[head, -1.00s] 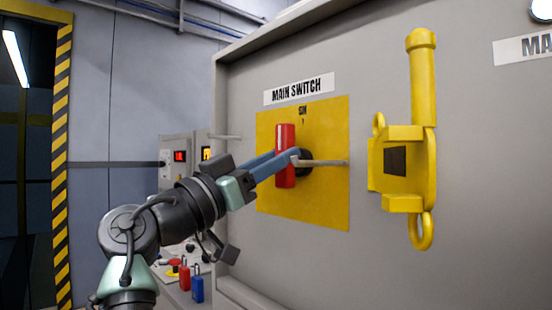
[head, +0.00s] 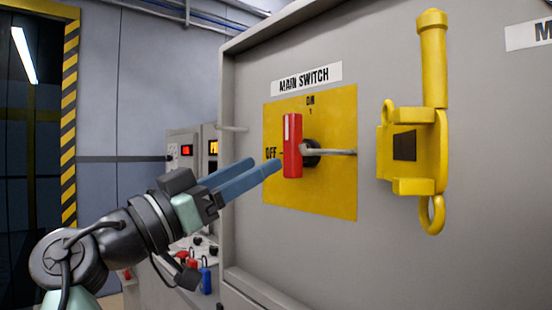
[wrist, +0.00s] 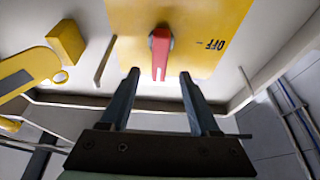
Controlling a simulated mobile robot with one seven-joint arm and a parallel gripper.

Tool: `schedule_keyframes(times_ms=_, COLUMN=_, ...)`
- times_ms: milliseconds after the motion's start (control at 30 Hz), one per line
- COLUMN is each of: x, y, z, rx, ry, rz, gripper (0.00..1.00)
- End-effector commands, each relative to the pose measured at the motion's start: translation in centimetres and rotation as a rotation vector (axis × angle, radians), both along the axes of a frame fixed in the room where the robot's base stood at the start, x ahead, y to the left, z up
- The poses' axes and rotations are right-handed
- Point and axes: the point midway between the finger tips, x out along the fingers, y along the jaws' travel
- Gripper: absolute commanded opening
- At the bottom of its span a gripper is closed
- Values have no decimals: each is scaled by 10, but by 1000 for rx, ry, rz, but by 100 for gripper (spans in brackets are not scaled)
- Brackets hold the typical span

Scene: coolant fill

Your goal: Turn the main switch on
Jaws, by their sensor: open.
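The main switch is a red handle (head: 292,146) on a yellow plate (head: 330,195), under a "MAIN SWITCH" label. The handle stands upright, in line with the "ON" mark at the plate's top; "OFF" is at its left. My gripper (head: 262,165) is open and empty, just left of the handle in the head view. In the wrist view the red handle (wrist: 160,50) shows beyond and between the spread fingertips (wrist: 159,73), with the yellow plate (wrist: 205,20) behind it. The fingers appear clear of the handle.
A yellow lockout bracket (head: 425,150) is fixed to the grey cabinet (head: 350,75) right of the switch. A thin rod (head: 335,152) juts beside the handle. Red and blue padlocks (head: 206,278) sit low behind my arm. Free room lies in front of the panel.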

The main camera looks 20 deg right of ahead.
Motion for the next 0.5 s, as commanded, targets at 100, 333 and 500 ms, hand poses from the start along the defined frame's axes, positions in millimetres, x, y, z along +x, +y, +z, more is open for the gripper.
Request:
schedule_keyframes(times_ms=100, x=-8, y=23, z=-11, rx=-1, ry=0, rz=2, gripper=62)
schedule_keyframes(times_ms=333, x=-17, y=47, z=-21, rx=1, ry=0, rz=0, gripper=62)
schedule_keyframes(times_ms=500, x=-19, y=51, z=-23, rx=1, ry=-1, rz=-1, gripper=62)
